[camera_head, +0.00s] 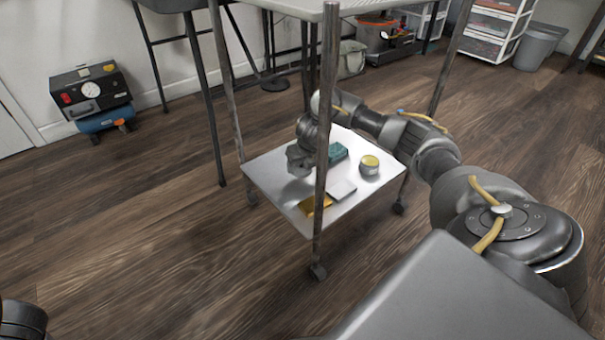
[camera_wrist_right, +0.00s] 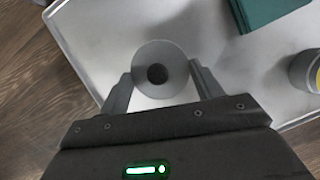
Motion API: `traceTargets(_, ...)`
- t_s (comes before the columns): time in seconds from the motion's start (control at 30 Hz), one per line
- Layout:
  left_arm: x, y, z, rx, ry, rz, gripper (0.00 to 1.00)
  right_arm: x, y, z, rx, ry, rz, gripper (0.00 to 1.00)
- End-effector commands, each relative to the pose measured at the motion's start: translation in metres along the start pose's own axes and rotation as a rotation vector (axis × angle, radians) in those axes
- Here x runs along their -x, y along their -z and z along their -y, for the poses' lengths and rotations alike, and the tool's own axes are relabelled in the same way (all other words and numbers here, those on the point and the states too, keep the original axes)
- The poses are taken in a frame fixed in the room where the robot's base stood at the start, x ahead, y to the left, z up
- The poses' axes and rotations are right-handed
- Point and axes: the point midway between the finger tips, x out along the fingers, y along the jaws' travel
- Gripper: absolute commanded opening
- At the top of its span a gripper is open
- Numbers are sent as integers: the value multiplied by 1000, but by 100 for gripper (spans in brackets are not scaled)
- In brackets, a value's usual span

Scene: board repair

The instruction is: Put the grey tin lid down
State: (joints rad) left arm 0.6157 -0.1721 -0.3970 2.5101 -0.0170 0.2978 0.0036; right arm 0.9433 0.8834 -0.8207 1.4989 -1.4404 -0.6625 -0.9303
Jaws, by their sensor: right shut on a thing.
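The grey tin lid (camera_wrist_right: 172,55), a round disc with a dark centre, is between the fingers of my right gripper (camera_wrist_right: 160,74) in the right wrist view. The fingers are shut on its two sides. The lid is over the white lower shelf of a cart (camera_wrist_right: 105,32); I cannot tell whether it touches the surface. In the head view my right gripper (camera_head: 299,160) is low over the left part of that shelf (camera_head: 275,185), and the lid cannot be made out there. My left gripper is not in view.
On the shelf are a teal box (camera_head: 338,153), a round tin with a yellow top (camera_head: 369,166), a pale flat block (camera_head: 342,189) and a golden-yellow box (camera_head: 312,206). A cart post (camera_head: 326,130) stands in front of the shelf. The upper shelf (camera_head: 300,7) is above.

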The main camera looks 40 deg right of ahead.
Motion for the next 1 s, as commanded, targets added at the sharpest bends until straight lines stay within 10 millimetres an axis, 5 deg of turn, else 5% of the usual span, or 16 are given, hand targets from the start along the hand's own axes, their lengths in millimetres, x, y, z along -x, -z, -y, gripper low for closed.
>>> traceTargets(0.2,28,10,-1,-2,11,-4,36,-32,14,-1,0,-2,-3,43)
traceTargets(0.63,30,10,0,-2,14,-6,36,-35,15,0,1,0,-2,43)
traceTargets(0.67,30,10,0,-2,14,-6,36,-34,15,0,1,0,-2,68)
traceTargets(0.8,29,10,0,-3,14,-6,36,-34,14,0,1,0,-2,86)
traceTargets(1.0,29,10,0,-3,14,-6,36,-34,14,-1,1,0,-2,87)
